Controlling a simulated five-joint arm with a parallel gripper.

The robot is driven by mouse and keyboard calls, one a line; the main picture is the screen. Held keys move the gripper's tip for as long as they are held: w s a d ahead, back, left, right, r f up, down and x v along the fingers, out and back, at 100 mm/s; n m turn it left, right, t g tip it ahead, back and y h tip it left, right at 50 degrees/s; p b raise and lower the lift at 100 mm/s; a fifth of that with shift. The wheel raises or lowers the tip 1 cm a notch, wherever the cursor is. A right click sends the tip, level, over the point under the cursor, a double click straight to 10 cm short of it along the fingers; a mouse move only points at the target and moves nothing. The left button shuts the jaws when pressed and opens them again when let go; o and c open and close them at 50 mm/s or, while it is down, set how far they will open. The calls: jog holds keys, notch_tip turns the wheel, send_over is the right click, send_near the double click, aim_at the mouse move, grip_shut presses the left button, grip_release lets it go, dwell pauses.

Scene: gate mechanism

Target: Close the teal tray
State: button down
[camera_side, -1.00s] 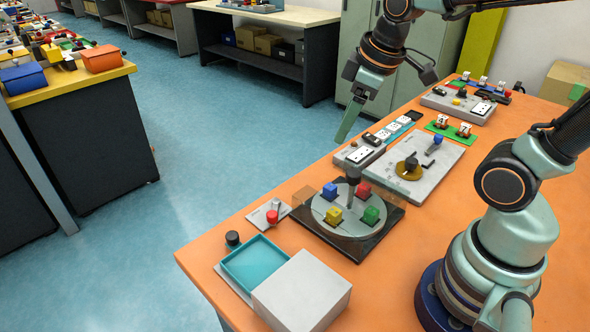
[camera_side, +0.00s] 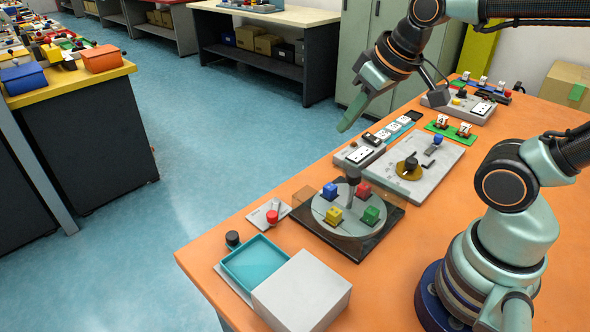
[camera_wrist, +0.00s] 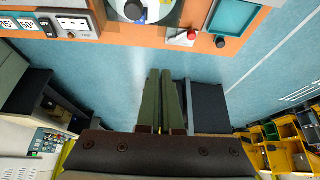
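The teal tray (camera_side: 255,262) is slid out of its grey box (camera_side: 302,290) at the table's near left corner, and its inside looks empty. A black knob (camera_side: 232,239) is at the tray's far left end. The tray also shows at the top of the wrist view (camera_wrist: 236,16), with the black knob (camera_wrist: 221,42) beside it. My gripper (camera_side: 343,126) is in the air past the table's far left edge, well away from the tray. In the wrist view its fingers (camera_wrist: 163,73) lie side by side, nearly touching, with nothing between them.
A round turntable (camera_side: 346,211) with coloured blocks and an upright post stands beside the tray. A red knob (camera_side: 272,216) sits on a small plate between them. A socket panel (camera_side: 359,156) and a grey plate (camera_side: 413,170) lie farther back. Open floor is left of the table.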

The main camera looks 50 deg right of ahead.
jog(key=w+a+f+n+g+y, duration=0.1)
jog(key=w+a+f+n, duration=0.25)
jog(key=w+a, duration=0.65)
jog(key=shift+n+g+y, duration=0.3)
jog(key=shift+n+g, duration=0.3)
jog(key=shift+n, duration=0.25)
jog(key=w+a+f, duration=0.2)
jog(key=a+f, duration=0.2)
jog(key=f, duration=0.2)
jog(key=w+a+f, duration=0.3)
jog(key=f, duration=0.3)
jog(key=w+a+f, duration=0.3)
jog(key=a+f, duration=0.1)
jog(key=f, duration=0.3)
jog(key=shift+a, duration=0.35)
jog(key=shift+s+d, duration=0.3)
jog(key=shift+s, duration=0.3)
jog(key=shift+s+d, duration=0.3)
jog(key=shift+s, duration=0.3)
jog(key=shift+s+d, duration=0.3)
jog(key=shift+s, duration=0.3)
send_near(259, 277)
jog(key=x, duration=0.5)
jog(key=shift+w, duration=0.5)
jog(key=shift+s+y, duration=0.3)
jog(key=shift+s, duration=0.05)
jog(key=shift+f, duration=0.1)
